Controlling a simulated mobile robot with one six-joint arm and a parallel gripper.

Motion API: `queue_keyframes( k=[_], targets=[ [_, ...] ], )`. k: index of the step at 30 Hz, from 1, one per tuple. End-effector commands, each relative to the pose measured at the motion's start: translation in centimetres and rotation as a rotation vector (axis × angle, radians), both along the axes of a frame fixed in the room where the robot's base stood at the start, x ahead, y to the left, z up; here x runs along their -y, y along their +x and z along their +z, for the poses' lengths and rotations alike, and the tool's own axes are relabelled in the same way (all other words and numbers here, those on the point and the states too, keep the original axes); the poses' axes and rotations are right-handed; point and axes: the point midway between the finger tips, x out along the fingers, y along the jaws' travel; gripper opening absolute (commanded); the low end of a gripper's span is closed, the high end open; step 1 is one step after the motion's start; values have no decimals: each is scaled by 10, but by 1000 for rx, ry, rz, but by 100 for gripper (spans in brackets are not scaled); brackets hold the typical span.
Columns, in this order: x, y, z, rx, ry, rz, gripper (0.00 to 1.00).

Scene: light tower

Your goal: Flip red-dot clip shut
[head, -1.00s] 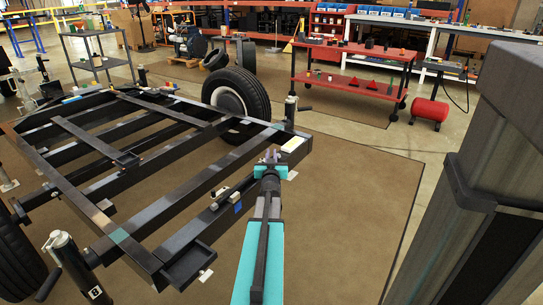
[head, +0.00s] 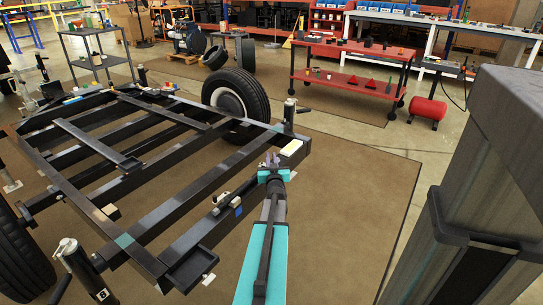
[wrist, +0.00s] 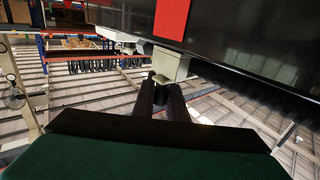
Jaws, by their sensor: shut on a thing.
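My gripper (head: 272,160) is at the right corner of the black trailer frame (head: 215,170), beside its outer edge. In the wrist view my gripper's dark fingers (wrist: 165,88) are shut on a pale clip (wrist: 171,65), which sits against the underside edge of a black beam (wrist: 245,35). A red patch (wrist: 172,18) shows on the beam just above the clip. In the head view the clip is too small and too covered by my gripper to make out.
A pale yellow block (head: 291,148) lies on the frame corner beside my gripper. A jack post (head: 289,115) and a tyre (head: 240,98) stand behind it. A grey column (head: 500,160) fills the right side. The brown mat right of my gripper is clear.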

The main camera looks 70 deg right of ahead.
Motion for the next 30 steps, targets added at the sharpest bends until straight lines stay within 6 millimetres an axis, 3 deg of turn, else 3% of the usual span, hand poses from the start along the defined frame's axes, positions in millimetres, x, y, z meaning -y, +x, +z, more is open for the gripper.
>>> queue_keyframes(
  k=[1, 30],
  targets=[
    [1, -1, 6, 1, -3, 5, 0],
    [4, 2, 4, 3, 3, 117, 0]
  ],
)
